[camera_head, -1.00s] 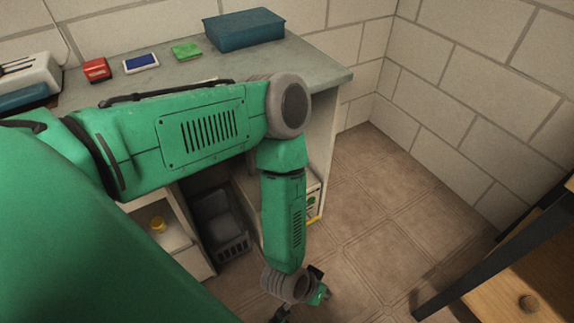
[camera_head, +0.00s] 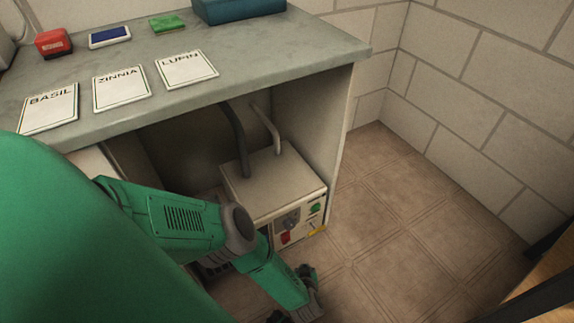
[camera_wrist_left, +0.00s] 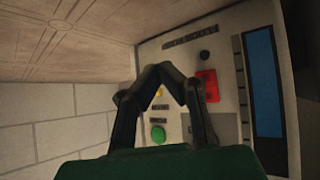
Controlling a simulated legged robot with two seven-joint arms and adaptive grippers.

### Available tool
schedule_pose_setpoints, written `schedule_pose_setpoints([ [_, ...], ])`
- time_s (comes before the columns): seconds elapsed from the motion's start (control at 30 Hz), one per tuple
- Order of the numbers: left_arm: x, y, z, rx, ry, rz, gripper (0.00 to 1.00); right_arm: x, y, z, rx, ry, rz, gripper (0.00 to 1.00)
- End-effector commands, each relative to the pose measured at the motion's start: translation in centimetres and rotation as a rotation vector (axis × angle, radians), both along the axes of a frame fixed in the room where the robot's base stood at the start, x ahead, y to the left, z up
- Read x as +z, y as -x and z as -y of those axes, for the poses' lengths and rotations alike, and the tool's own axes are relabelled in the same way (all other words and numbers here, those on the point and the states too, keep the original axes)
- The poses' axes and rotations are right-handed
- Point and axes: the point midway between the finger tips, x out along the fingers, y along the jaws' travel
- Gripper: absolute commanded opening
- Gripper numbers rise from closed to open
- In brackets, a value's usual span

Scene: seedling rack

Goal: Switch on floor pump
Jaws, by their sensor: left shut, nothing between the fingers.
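The floor pump (camera_head: 275,183) is a pale box standing in the open bay under the bench, with two grey hoses rising from its top. Its front panel shows a green button (camera_head: 315,208), a red switch (camera_head: 285,237) and a yellow part (camera_head: 318,230). In the left wrist view the panel shows the red switch (camera_wrist_left: 208,86), a black knob (camera_wrist_left: 205,56), and the green button (camera_wrist_left: 158,133). My left gripper (camera_wrist_left: 162,68) is shut and empty in front of this panel, its fingers partly covering it. Contact cannot be told. My right gripper is out of view.
The bench top (camera_head: 120,58) overhangs the pump and carries cards marked BASIL, ZINNIA and LUPIN. The bench's side wall (camera_head: 338,140) stands beside the pump. Tiled floor (camera_head: 410,225) is clear to the right. Dark-legged furniture (camera_head: 545,285) stands at the right edge.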

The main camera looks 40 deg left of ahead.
Motion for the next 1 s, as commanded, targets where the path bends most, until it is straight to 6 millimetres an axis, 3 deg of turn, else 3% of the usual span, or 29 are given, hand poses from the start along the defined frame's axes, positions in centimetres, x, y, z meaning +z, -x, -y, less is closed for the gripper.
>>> schedule_pose_setpoints([
  [0.27, -0.1, -0.2, -0.5, -0.001, 0.002, 0.001, 0.0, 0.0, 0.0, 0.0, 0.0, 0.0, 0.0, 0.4],
  [0.7, -0.8, -2.3, -5.6, 0.0, 0.003, 0.0, 0.0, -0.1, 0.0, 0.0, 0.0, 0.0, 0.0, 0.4],
  [1.0, -1.1, -3.3, -7.8, -0.003, 0.003, 0.001, 0.0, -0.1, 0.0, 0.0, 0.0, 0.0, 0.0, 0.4],
])
